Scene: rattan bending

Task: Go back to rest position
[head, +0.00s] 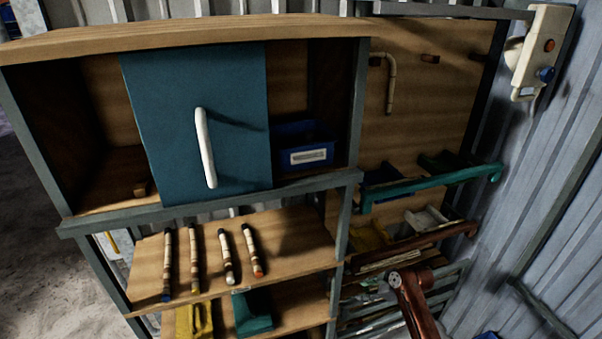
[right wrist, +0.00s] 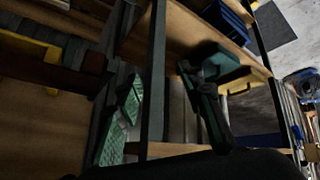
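The task names no object. In the head view, a reddish-brown jointed part (head: 416,305) with a pale round end shows at the bottom edge, in front of the lower right shelves; I cannot tell for sure whether it is mine. No fingertips can be made out there. In the right wrist view, a dark shape fills the bottom edge and a dark upright piece (right wrist: 207,100) stands near the middle, before the shelves. The picture is too dark to tell whether my right gripper is open or holds anything. My left gripper is not in view.
A cabinet with a teal sliding door (head: 195,125) holds a blue bin (head: 305,150). Several short rods lie on the shelf (head: 285,235) below. A bent cane (head: 391,85) hangs on the pegboard (head: 440,75). A green rail (head: 430,185) juts out at right. A control box (head: 540,50) is on the wall.

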